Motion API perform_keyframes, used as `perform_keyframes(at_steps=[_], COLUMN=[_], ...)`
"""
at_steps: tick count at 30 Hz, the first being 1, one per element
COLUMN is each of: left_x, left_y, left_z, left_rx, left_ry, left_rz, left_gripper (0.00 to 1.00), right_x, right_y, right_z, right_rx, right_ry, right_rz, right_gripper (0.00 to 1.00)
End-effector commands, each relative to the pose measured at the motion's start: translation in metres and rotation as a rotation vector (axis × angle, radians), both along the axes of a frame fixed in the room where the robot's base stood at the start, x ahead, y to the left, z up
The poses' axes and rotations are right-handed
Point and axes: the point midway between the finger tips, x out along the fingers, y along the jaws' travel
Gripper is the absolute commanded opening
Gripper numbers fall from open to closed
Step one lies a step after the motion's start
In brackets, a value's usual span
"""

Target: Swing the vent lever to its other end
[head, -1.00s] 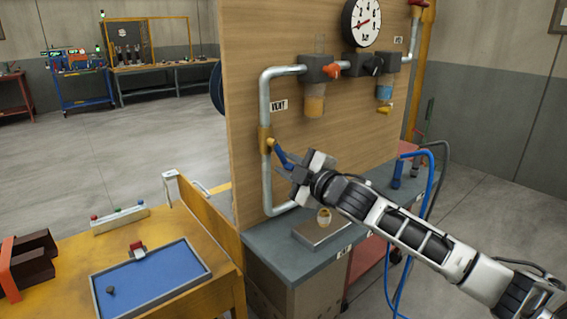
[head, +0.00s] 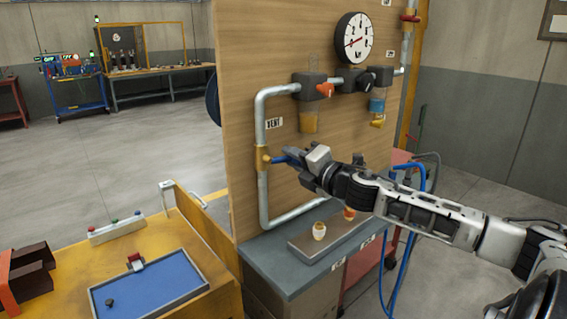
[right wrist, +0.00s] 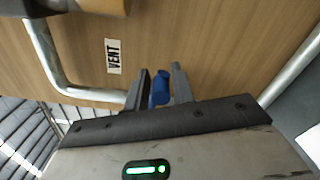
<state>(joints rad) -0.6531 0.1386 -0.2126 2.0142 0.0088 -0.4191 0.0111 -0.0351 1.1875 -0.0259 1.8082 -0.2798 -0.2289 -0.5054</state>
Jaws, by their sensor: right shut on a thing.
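The vent lever (head: 283,159) is a blue handle on a brass valve (head: 262,158) in the grey pipe, below the VENT label (head: 274,123). It points right from the valve, close to level. My right gripper (head: 303,160) comes in from the right and is shut on the lever, hiding its outer end. In the right wrist view the blue lever (right wrist: 160,88) shows between the two dark fingers. My left gripper is not in view.
The pipe (head: 264,205) runs down and bends right below the valve. A wooden panel (head: 240,70) stands behind it. A blue tray (head: 150,285) lies on the yellow table at left.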

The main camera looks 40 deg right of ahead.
Motion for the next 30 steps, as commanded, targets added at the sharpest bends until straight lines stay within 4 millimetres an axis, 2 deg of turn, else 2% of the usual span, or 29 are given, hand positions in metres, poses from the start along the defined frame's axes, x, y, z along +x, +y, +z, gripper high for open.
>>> perform_keyframes(at_steps=[1, 12, 29, 30], left_x=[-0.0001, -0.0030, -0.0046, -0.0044], left_y=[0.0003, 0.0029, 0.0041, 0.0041], left_z=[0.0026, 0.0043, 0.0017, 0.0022], left_rx=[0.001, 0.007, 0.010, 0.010], left_ry=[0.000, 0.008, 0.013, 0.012], left_rz=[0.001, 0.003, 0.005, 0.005], left_gripper=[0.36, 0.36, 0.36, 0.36], right_x=[-0.0024, -0.0037, -0.0037, -0.0037], right_y=[0.0037, 0.0001, -0.0002, -0.0003], right_z=[-0.0049, 0.0042, 0.0049, 0.0050], right_rx=[-0.038, -0.190, -0.216, -0.216], right_ry=[0.016, 0.014, 0.014, 0.013], right_rz=[0.012, 0.007, 0.007, 0.006], right_gripper=[0.00, 0.00, 0.00, 0.36])
